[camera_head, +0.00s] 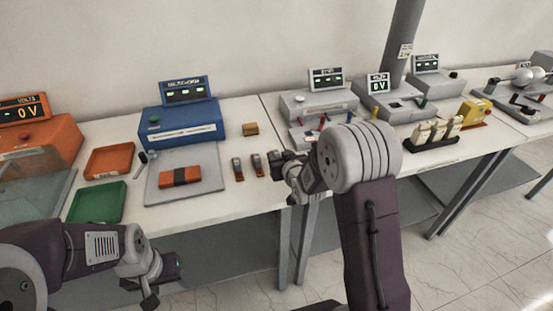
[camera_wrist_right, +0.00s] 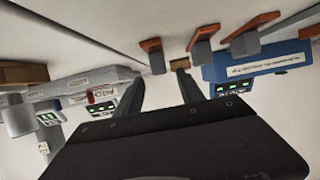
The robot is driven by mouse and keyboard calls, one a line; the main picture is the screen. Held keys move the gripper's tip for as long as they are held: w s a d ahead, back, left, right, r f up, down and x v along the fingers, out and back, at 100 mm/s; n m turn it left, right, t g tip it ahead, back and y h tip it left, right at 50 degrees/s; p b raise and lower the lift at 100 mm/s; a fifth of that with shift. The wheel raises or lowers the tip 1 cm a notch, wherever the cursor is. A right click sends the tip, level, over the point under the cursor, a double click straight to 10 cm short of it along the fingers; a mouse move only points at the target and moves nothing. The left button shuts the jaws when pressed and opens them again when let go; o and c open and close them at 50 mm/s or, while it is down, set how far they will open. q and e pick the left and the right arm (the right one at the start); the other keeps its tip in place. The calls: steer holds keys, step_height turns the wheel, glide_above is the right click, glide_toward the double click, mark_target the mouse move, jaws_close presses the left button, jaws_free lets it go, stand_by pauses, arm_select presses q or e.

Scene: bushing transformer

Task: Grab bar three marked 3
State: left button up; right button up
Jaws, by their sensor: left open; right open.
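Small grey bars with orange ends lie on the white table. Two show in the head view, a left bar (camera_head: 237,169) and a middle bar (camera_head: 257,165). Three show in the right wrist view: one bar (camera_wrist_right: 153,56) near the fingertips, another (camera_wrist_right: 200,40) and a farther one (camera_wrist_right: 246,35). No number is readable on them, so I cannot tell which is marked 3. My right gripper (camera_head: 281,162) is open just right of the middle bar and hides the table there. Its fingers (camera_wrist_right: 160,76) reach toward the nearest bar. My left gripper (camera_head: 166,274) is open in front of the table.
A blue meter box (camera_head: 182,124) stands behind a grey plate (camera_head: 205,158) carrying an orange-black block (camera_head: 180,176). A small tan block (camera_head: 250,128) sits behind the bars. Orange (camera_head: 108,159) and green (camera_head: 97,203) trays lie left. Grey instruments (camera_head: 318,103) stand right.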

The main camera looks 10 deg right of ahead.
mark_target(277, 153)
steer(key=x, duration=0.4)
steer(key=shift+a+f, duration=0.1)
steer(key=shift+f, duration=0.15)
steer(key=shift+s+r, duration=0.1)
steer(key=c, duration=0.3)
jaws_close()
steer(key=shift+r, duration=0.5)
step_height(277, 153, up, 3)
steer(key=shift+f, duration=0.1)
steer(key=s+d+r+p, duration=0.2)
steer(key=s+d+r, duration=0.5)
steer(key=d, duration=0.1)
steer(key=shift+s+d, duration=0.35)
steer(key=shift+s, duration=0.05)
